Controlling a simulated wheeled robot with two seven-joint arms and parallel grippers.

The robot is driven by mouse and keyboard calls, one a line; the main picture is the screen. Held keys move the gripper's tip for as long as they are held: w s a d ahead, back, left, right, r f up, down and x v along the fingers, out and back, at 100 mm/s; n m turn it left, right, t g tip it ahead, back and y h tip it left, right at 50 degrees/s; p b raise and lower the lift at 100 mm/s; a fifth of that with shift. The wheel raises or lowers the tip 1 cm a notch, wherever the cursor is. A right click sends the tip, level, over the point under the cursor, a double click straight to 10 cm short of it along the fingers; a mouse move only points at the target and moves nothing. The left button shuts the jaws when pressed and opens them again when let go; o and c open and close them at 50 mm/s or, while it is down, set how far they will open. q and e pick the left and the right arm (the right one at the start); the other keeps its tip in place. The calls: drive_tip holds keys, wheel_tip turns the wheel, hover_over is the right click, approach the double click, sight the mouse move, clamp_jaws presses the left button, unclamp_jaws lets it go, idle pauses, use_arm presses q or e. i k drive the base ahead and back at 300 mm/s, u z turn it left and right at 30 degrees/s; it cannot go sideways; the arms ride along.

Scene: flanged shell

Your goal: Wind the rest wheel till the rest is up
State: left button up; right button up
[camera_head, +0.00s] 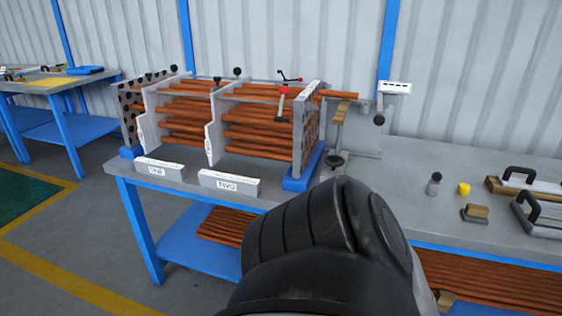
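The rest appears to be a wooden block (341,113) on a stand at the right end of the tube bundle. It sits just below a copper tube (338,95) that sticks out to the right; I cannot tell whether they touch. A small dark wheel (334,161) low on the stand appears to be the rest wheel. One of my arms, a large black link, fills the bottom middle, in front of the bench edge. Neither of my grippers shows.
The tube bundle with white plates and a perforated end plate (304,130) stands on blue feet on the bench (390,195). Blocks marked ONE (160,171) and TWO (229,185) lie in front. A white-labelled device (395,88) stands right of the stand. Handled tools (525,180) lie at right.

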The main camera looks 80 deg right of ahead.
sight(334, 163)
drive_tip(key=k, duration=0.95)
drive_tip(key=z, duration=0.5)
